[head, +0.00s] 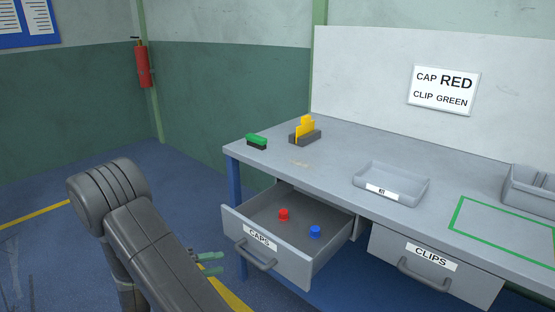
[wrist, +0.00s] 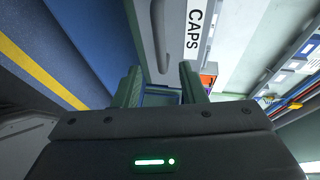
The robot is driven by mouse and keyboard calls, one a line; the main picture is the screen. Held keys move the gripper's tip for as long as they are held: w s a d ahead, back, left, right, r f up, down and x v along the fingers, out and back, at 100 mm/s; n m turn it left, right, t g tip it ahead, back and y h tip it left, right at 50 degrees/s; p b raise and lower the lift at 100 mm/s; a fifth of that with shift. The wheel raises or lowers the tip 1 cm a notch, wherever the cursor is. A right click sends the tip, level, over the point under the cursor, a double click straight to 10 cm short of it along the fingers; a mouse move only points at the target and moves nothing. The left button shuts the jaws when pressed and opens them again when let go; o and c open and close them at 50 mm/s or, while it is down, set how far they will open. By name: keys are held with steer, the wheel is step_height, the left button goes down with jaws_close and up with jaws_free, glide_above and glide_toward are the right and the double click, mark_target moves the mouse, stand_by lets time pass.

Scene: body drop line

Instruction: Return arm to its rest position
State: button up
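My arm rises at the lower left of the head view. My gripper (head: 215,262) shows beyond it with green fingers, left of the CAPS drawer front and apart from it. In the wrist view my gripper (wrist: 161,85) has its two green fingers apart with nothing held between them. The CAPS drawer (head: 263,255) is pulled open. A red cap (head: 283,215) and a blue cap (head: 315,232) stand inside it. The drawer's front and label also show in the wrist view (wrist: 178,60), ahead of the fingers.
The CLIPS drawer (head: 430,262) looks shut. On the workbench (head: 340,150) are a green-topped brush (head: 256,141), a yellow item in a dark holder (head: 305,130), a grey tray (head: 391,184) and a grey bin (head: 530,190). Blue floor (head: 40,240) left of the bench is clear.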

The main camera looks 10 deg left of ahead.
mark_target(249, 257)
steer(key=x, duration=1.1)
steer(key=shift+w+a, duration=0.1)
